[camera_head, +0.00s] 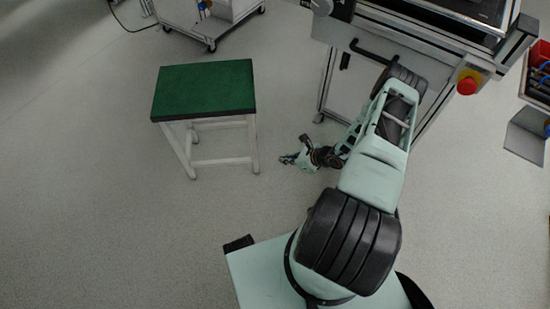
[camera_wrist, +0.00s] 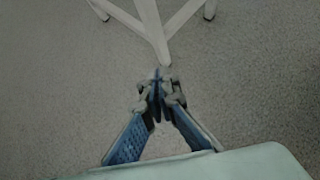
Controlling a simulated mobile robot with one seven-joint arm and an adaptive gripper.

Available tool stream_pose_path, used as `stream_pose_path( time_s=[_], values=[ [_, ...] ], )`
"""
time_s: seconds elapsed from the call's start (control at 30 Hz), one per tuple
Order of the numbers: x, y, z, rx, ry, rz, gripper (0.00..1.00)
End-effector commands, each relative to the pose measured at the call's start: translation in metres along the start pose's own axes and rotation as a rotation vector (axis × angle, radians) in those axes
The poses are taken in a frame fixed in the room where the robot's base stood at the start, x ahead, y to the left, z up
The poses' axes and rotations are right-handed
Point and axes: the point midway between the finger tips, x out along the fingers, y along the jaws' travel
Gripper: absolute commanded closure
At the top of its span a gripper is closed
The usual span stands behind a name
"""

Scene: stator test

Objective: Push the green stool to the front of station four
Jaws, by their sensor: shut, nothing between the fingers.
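The green stool (camera_head: 204,88) stands upright on the floor left of the middle in the head view. It has a flat green top and white legs with crossbars. My gripper (camera_head: 285,160) is to the right of the stool's near right leg, low and apart from it. In the wrist view, my gripper (camera_wrist: 159,80) is shut and empty, its fingertips together. The white stool legs (camera_wrist: 152,25) show just ahead of the fingertips there; the green top is out of that view. No station number is readable.
A workstation (camera_head: 400,40) with a dark handle and a red button (camera_head: 467,85) stands at the upper right. A wheeled cart (camera_head: 212,20) stands behind the stool. Red bins (camera_head: 540,57) sit at the right edge. The floor left of and in front of the stool is clear.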

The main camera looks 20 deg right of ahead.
Motion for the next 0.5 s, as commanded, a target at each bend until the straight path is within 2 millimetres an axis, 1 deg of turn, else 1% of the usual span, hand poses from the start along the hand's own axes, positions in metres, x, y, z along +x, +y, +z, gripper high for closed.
stream_pose_path(
  time_s=[0.03,0.17,0.3,0.43,0.5],
  values=[
    [0.011,0.002,-0.002,-0.002,0.000,0.004,1.00],
    [0.038,0.003,-0.002,-0.003,-0.001,0.005,1.00],
    [0.069,0.002,-0.003,-0.004,0.001,0.005,1.00],
    [0.095,0.002,-0.002,-0.004,-0.001,0.004,1.00],
    [0.101,0.001,0.008,-0.006,0.000,0.003,1.00]
  ],
)
